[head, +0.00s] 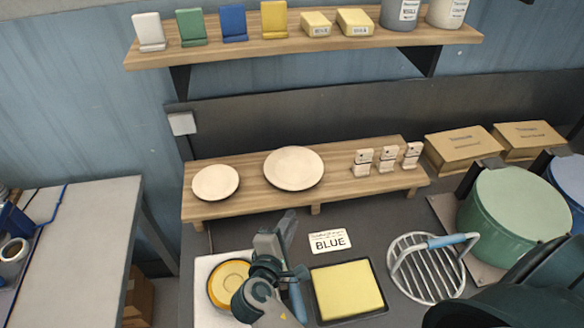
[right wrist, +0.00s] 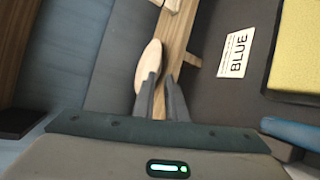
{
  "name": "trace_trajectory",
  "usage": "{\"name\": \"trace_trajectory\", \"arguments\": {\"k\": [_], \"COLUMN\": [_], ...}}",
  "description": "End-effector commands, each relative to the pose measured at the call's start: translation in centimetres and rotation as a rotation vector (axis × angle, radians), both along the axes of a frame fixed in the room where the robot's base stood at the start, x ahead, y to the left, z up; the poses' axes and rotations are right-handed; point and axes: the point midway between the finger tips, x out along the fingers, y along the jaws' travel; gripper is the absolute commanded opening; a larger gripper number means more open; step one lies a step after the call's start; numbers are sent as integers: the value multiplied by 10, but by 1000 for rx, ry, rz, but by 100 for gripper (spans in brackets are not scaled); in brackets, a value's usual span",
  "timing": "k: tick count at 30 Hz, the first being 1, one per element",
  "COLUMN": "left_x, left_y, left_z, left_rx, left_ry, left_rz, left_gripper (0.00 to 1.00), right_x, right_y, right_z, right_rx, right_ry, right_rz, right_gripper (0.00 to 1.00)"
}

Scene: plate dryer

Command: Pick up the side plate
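Two cream plates lie on a low wooden rack in the head view: a small side plate (head: 215,182) at the left and a larger plate (head: 294,168) to its right. My right gripper (head: 286,222) is in front of the rack, below the larger plate and right of the side plate in the picture. The right wrist view shows its two fingers (right wrist: 160,80) a little apart with nothing held. A plate there, seemingly the larger one (right wrist: 149,62), appears beyond the fingertips; I cannot tell whether they touch. My left gripper is not in view.
Small white tags (head: 387,158) stand at the rack's right end. A card reading BLUE (head: 330,241), a yellow pad in a black tray (head: 347,290), a wire rack with a blue handle (head: 425,272) and a green pot (head: 513,215) are on the counter. A shelf (head: 300,43) hangs above.

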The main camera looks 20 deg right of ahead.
Motion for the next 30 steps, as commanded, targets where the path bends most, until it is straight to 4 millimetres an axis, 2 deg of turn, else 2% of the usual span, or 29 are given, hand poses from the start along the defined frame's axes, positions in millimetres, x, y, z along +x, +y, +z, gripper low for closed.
{"name": "trace_trajectory", "arguments": {"k": [6, 11, 18, 30], "left_x": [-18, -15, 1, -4], "left_y": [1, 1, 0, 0], "left_z": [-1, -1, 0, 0], "left_rx": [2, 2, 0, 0], "left_ry": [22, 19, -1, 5], "left_rz": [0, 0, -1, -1], "left_gripper": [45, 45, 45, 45], "right_x": [1, 10, 37, 82], "right_y": [-1, -9, -34, -74], "right_z": [0, -4, -14, -33], "right_rx": [-1, -1, -4, -1], "right_ry": [-1, -1, -1, -2], "right_rz": [0, 0, 0, 1], "right_gripper": [12, 12, 12, 12]}}
